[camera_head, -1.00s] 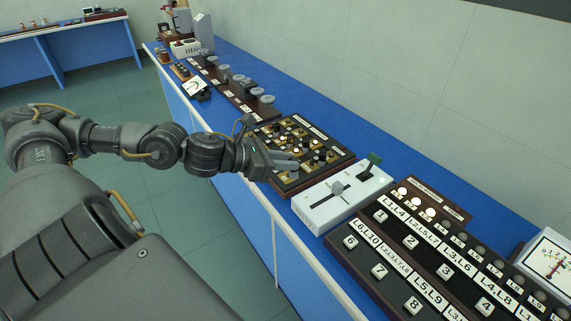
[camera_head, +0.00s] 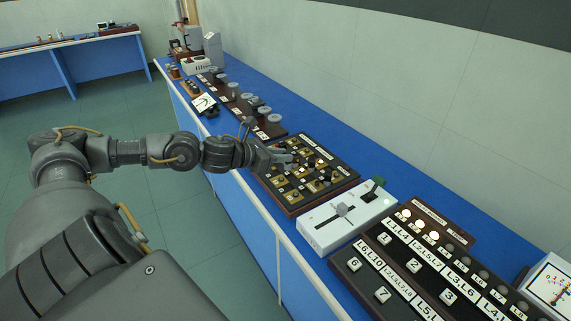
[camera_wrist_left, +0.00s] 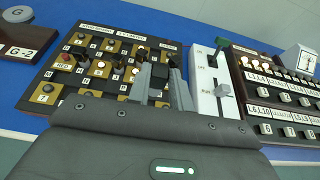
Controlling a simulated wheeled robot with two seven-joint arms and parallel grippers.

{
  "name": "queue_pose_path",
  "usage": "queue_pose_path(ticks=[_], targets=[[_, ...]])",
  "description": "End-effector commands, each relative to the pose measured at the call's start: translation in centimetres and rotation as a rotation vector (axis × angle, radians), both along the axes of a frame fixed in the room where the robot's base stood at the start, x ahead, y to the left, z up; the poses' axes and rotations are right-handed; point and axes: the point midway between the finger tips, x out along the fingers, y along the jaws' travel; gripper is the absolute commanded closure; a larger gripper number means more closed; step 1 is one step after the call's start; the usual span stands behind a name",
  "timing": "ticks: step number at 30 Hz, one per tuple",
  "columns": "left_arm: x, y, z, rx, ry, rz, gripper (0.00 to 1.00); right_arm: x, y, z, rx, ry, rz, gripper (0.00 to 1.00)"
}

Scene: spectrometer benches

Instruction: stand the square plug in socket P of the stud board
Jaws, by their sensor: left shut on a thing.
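The stud board (camera_head: 324,199) is a dark brown panel with gold square sockets, dark studs and a few lit spots. It lies on the blue bench, and it also shows in the left wrist view (camera_wrist_left: 36,98). My left gripper (camera_head: 289,159) is over the board's far-left part, coming in from the left. In the left wrist view my left gripper (camera_wrist_left: 160,82) is shut on a dark piece (camera_wrist_left: 158,78), likely the square plug, largely hidden between the fingers. I cannot make out socket P's label for sure. My right gripper is not in view.
A white slider box (camera_head: 347,219) with a green-tipped lever stands right of the board. Beyond it is a numbered key panel (camera_head: 400,262). A row of grey knobs (camera_head: 250,104) lies on the board's far side. A narrow blue strip of bench runs along the wall.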

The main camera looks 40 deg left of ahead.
Motion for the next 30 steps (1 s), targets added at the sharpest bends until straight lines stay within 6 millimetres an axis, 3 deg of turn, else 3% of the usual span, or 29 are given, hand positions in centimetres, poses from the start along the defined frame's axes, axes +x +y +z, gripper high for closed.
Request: queue_pose_path(ticks=[1, 9, 17, 24, 30], targets=[[1.1, 0.4, -0.3, -0.008, -0.001, 0.003, 1.00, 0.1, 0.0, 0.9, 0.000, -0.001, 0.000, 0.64], [3.9, 2.0, -4.8, -0.002, 0.000, 0.001, 1.00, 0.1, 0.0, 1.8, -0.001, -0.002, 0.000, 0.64], [4.4, 2.3, -5.6, 0.001, 0.000, -0.001, 1.00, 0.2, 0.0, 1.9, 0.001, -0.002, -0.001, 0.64], [4.8, 2.4, -8.4, -0.003, 0.003, -0.001, 1.00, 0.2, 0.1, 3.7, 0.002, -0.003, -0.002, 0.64], [4.8, 2.5, -9.2, 0.001, 0.000, -0.002, 1.00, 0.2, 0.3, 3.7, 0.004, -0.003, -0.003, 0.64]])
